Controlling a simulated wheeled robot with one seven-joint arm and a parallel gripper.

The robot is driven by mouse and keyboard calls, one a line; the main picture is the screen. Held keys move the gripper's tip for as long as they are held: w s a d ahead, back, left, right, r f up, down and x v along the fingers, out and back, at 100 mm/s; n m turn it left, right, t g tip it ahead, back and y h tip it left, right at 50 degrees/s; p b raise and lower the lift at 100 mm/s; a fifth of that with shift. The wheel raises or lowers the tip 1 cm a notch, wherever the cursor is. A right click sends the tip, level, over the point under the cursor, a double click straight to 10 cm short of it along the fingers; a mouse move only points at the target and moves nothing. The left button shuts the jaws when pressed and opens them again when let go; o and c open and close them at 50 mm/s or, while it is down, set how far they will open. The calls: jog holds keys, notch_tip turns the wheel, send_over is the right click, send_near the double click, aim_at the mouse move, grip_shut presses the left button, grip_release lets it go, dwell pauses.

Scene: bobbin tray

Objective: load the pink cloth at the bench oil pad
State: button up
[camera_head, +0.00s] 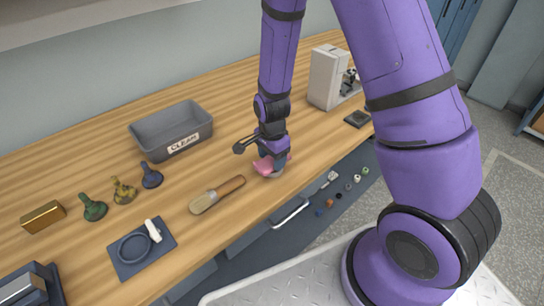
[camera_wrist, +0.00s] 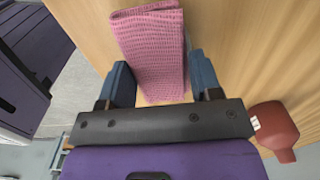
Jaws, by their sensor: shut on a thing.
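The pink cloth (camera_wrist: 152,45) is a folded, ribbed piece between the two blue fingers of my gripper (camera_wrist: 160,78) in the wrist view. My gripper is shut on it. In the head view the pink cloth (camera_head: 263,166) shows at my gripper (camera_head: 272,160), low over the bench's front edge. I cannot tell whether it touches the wood. A small dark square pad (camera_head: 358,118), possibly the oil pad, lies on the bench to the right, apart from my gripper.
A dark red object (camera_wrist: 275,128) is right of my gripper.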

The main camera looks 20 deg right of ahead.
jog(key=shift+f, duration=0.5)
dwell(1.2)
jog(key=shift+r, duration=0.1)
jog(key=shift+r, duration=3.45)
